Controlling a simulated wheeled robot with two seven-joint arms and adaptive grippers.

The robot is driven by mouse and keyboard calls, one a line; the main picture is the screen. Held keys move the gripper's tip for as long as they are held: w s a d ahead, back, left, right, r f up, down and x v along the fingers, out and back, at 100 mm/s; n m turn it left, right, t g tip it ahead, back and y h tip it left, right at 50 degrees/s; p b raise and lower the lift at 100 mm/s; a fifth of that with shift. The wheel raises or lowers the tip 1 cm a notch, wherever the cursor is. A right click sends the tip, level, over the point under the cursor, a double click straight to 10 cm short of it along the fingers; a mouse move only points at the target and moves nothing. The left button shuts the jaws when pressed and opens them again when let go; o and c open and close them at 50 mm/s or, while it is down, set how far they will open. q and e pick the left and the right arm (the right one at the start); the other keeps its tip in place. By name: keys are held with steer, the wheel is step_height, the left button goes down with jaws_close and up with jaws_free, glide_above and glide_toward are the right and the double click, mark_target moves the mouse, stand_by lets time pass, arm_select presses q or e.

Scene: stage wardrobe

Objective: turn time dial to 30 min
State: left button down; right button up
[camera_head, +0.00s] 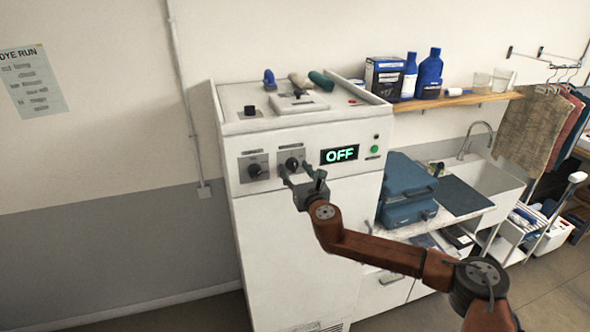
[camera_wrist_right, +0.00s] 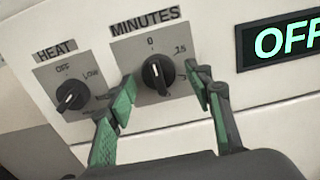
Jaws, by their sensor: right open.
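The time dial (camera_wrist_right: 158,73), a black knob under the label MINUTES, shows in the right wrist view with marks 0 and 15 around it. Its white pointer line is roughly upright, near 0. In the head view the dial (camera_head: 292,164) is on the front of a white machine (camera_head: 300,220). My right gripper (camera_head: 302,175) is open just in front of the dial. In the wrist view its green-padded fingers (camera_wrist_right: 163,92) are spread, one on each side of the knob, not visibly touching it. The display (camera_head: 340,154) reads OFF. My left gripper is not in view.
A HEAT dial (camera_wrist_right: 71,95) sits left of the time dial, near one finger. A green button (camera_head: 375,149) is right of the display. A blue case (camera_head: 406,190) stands on the counter to the right. Bottles (camera_head: 429,75) stand on a wall shelf (camera_head: 455,100).

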steer(key=shift+c, duration=0.6)
steer(key=c, duration=1)
